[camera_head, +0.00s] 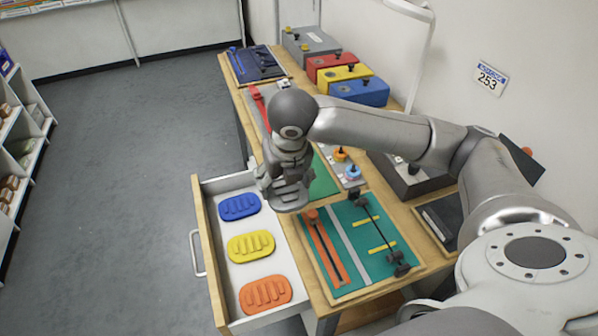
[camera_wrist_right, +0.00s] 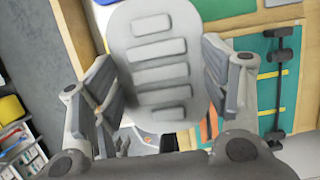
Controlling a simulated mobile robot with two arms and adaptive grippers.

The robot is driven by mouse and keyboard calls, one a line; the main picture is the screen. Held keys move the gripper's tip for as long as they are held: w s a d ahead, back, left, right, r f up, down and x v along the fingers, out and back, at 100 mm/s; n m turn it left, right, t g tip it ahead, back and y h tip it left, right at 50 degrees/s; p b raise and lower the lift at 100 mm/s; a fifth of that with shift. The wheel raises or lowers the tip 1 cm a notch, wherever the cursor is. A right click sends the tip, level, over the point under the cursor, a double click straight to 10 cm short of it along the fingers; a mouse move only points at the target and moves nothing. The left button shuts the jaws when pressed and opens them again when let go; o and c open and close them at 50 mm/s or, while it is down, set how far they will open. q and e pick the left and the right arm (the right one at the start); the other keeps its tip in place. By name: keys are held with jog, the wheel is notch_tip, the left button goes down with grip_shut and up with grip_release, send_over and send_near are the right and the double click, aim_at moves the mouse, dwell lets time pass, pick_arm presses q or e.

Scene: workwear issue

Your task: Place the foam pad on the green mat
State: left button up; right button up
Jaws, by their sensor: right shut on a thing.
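A grey foam pad (camera_head: 291,196) with raised ribs is held by my right gripper (camera_head: 285,177) above the right edge of the open drawer. In the right wrist view the foam pad (camera_wrist_right: 158,50) sits between the two fingers of the right gripper (camera_wrist_right: 160,85), which press on its sides. A green mat (camera_head: 323,180) lies on the table just behind and to the right of the held pad, partly hidden by the gripper and arm. My left gripper is not in view.
The open white drawer (camera_head: 213,273) holds a blue pad (camera_head: 239,206), a yellow pad (camera_head: 251,246) and an orange pad (camera_head: 265,294). A teal board (camera_head: 347,237) with straps lies at the table's front. Grey, red, yellow and blue boxes (camera_head: 357,92) stand at the back.

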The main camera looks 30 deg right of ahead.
jog(key=w+d+f, duration=0.2)
jog(key=w, duration=0.1)
jog(key=w+d+f+p, duration=0.1)
jog(key=w+d+f, duration=0.2)
jog(key=w+d+f+p, duration=0.1)
jog(key=w+d+f, duration=0.2)
jog(key=shift+w+d+f, duration=0.1)
jog(key=shift+w+f, duration=0.15)
jog(key=shift+w, duration=0.15)
jog(key=shift+w+d+f+p, duration=0.35)
jog(key=shift+w+d+f, duration=0.1)
jog(key=shift+f, duration=0.3)
notch_tip(320, 180, down, 3)
jog(key=shift+r+p, duration=0.1)
jog(key=shift+p, duration=0.55)
jog(key=shift+f, duration=0.25)
jog(key=o, duration=1)
jog(key=shift+r, duration=0.15)
